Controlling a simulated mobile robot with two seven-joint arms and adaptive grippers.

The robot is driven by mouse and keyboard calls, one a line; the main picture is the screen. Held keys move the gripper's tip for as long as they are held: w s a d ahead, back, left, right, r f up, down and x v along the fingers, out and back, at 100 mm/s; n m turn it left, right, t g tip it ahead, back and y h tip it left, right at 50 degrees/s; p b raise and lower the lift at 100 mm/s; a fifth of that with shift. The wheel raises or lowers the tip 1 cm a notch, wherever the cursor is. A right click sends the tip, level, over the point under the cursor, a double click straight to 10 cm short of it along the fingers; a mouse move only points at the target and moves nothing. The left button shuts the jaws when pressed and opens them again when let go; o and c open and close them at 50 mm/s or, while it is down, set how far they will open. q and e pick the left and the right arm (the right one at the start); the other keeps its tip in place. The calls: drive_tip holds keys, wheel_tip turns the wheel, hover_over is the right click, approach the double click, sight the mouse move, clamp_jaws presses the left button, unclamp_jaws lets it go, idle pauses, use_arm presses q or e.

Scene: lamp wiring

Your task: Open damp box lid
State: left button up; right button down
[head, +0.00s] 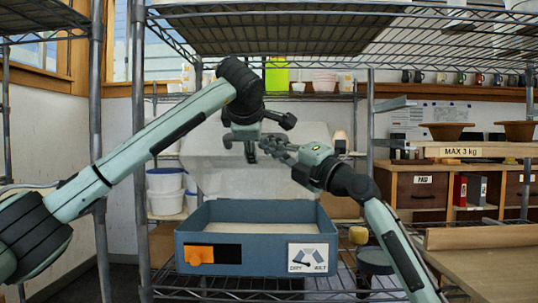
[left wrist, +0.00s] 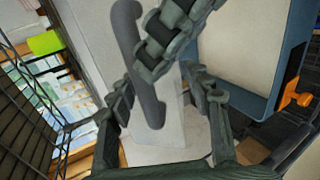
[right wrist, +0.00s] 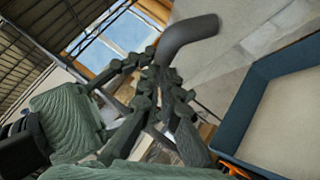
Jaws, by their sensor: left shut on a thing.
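The damp box (head: 255,211) is a blue open-topped box with a pale inside, an orange latch and a dry/wet dial on its front. Its pale translucent lid (head: 225,172) stands raised behind it, so the box is open. A dark grey bar handle (left wrist: 128,35) is on the lid. My left gripper (head: 252,155) is shut on this handle, which lies between its fingers in the left wrist view. My right gripper (head: 277,150) is beside the left one, its fingers close around the handle (right wrist: 190,35); whether they grip it is unclear.
The box stands on a wire shelf (head: 215,285) between metal posts. White buckets (head: 165,190) are at the left. A wooden table (head: 490,270) is at the right, with a "MAX 3 kg" shelf (head: 470,152) above. A wire rack hangs overhead.

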use_arm(q)
drive_tip(key=shift+s+f, duration=0.1)
drive_tip(key=shift+f, duration=0.25)
use_arm(e)
drive_tip(key=shift+s+d+r, duration=0.1)
drive_tip(key=shift+r, duration=0.2)
